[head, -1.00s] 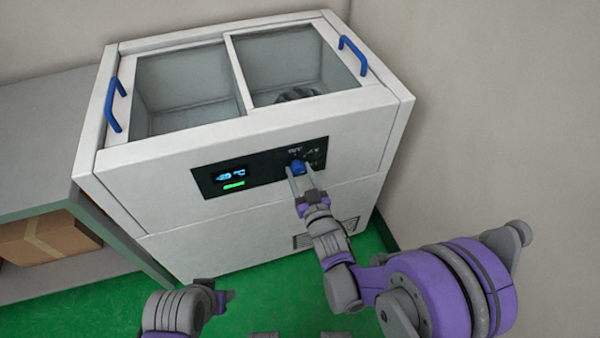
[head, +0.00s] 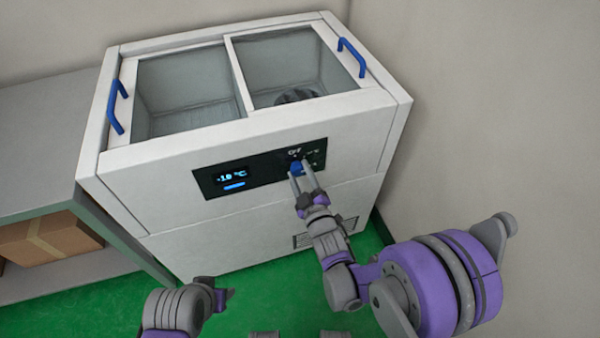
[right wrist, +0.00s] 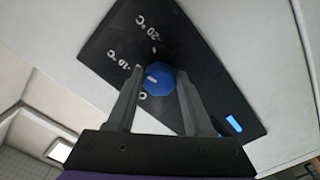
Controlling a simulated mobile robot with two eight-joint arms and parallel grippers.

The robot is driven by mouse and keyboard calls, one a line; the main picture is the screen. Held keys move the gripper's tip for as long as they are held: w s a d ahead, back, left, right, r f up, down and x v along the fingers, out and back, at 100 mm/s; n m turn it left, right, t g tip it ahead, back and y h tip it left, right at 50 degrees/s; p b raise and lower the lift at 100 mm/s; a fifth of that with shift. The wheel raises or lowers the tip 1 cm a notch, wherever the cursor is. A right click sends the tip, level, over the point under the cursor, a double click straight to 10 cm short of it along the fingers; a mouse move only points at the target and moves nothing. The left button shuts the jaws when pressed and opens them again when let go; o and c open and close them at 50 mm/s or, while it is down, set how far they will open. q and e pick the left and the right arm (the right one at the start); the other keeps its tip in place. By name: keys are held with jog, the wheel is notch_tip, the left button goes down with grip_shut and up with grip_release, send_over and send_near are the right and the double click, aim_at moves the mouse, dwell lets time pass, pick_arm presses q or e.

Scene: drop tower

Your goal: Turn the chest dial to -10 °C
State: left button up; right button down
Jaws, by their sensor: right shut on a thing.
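The white chest freezer (head: 250,130) has a black control panel (head: 210,184) on its front. The blue dial (head: 297,169) is at the panel's right side and also shows in the right wrist view (right wrist: 160,82). My right gripper (head: 302,170) is shut on the dial, one finger on each side; it shows close in the right wrist view (right wrist: 158,92). The dial's white mark points roughly to the "-10 °C" label. The display (head: 232,176) seems to read -10 °C, with a blue bar below. My left gripper (head: 226,299) is low in the head view, away from the freezer; its jaws are unclear.
The freezer's glass lids (head: 185,82) have blue handles (head: 352,56) at both ends. A grey shelf (head: 45,135) with a cardboard box (head: 50,238) stands at the left. A wall is close on the right. Green floor shows in front.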

jog(key=shift+n+p, duration=0.3)
jog(key=shift+n, duration=1.4)
jog(key=shift+c, duration=1.5)
grip_release()
jog(key=v, duration=1.1)
jog(key=shift+b, duration=0.35)
jog(key=shift+w+r, duration=0.1)
